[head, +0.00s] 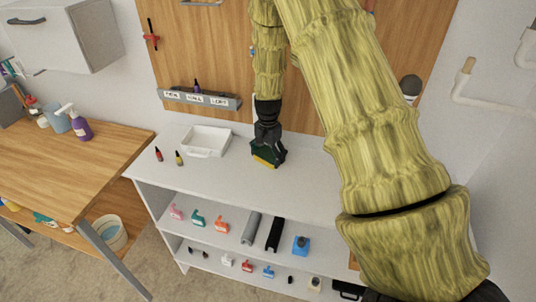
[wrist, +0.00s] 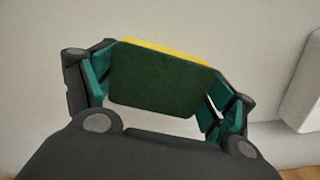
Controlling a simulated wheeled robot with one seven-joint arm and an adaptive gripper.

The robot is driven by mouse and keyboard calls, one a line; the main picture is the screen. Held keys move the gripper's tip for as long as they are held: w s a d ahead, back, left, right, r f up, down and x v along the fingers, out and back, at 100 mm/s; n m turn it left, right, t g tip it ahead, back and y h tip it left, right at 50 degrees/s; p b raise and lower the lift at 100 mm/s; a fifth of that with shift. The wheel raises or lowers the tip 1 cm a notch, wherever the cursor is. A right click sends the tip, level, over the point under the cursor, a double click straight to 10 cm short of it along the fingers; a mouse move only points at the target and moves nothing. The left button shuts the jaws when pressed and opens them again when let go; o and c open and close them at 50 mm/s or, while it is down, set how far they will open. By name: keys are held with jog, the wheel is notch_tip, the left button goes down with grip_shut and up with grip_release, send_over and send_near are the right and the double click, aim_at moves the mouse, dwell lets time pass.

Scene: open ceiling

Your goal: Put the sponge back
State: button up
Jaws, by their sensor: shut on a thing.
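The sponge (wrist: 155,82) has a dark green face and a yellow layer along one edge. My gripper (wrist: 160,85) is shut on it, with a finger pad at each end. In the head view, my gripper (head: 267,150) holds the sponge (head: 265,160) at the white shelf top (head: 310,185), to the right of a white tray (head: 206,141). I cannot tell whether the sponge touches the surface.
A labelled grey rack (head: 200,98) is on the wooden back panel. The shelves below hold several small items. A wooden table (head: 70,165) stands at left. The shelf top's front is clear.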

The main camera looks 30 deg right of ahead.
aim_at(268, 153)
jog(key=o, duration=0.9)
jog(key=shift+f, duration=0.1)
jog(key=shift+o, duration=0.2)
notch_tip(268, 153, up, 12)
jog(key=b, duration=0.3)
jog(key=shift+r, duration=0.2)
